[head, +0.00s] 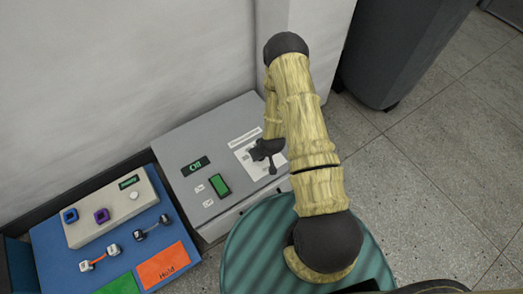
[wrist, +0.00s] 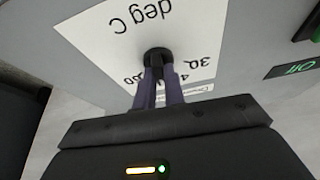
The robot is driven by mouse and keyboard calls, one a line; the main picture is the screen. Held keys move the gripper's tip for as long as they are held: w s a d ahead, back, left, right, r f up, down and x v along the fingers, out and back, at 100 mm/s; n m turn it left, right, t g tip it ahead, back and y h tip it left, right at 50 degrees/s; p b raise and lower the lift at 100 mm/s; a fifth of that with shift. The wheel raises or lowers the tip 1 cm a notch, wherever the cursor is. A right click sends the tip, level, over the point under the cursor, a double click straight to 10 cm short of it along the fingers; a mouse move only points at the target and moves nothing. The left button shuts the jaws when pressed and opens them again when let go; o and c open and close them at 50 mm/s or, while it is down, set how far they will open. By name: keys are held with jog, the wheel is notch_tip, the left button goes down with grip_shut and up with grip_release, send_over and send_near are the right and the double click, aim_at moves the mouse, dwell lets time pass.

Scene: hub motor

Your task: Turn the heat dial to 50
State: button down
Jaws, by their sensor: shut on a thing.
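The heat dial is a small black round knob (wrist: 158,54) on a white scale plate marked "deg C". The plate (head: 242,153) sits on top of the grey box. My gripper (wrist: 159,72) is shut on the dial's black knob, its two purple-grey fingers on either side. In the head view my gripper (head: 268,150) stands over the plate and hides most of the dial. In the wrist view the scale is upside down. A 30 shows right of the knob; other numbers are partly hidden by the fingers, and I cannot read the dial's setting.
The grey box (head: 173,141) also bears a display reading "Off" (head: 195,166) and a green switch (head: 220,185). A blue board (head: 140,222) with small parts, a green and an orange "Hold" patch (head: 165,265) lies to the left. A dark bin (head: 400,50) stands behind right.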

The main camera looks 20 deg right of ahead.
jog(key=shift+w+m+h+p, duration=0.15)
jog(key=shift+m+h+p, duration=0.45)
jog(key=shift+m, duration=0.9)
jog(key=c, duration=1.5)
grip_release()
jog(key=p+v, duration=0.1)
jog(key=v, duration=0.4)
jog(key=p+v, duration=0.2)
jog(key=v, duration=0.4)
jog(key=p+v, duration=0.2)
jog(key=v, duration=0.4)
jog(key=shift+s+r, duration=0.1)
jog(key=shift+s, duration=0.25)
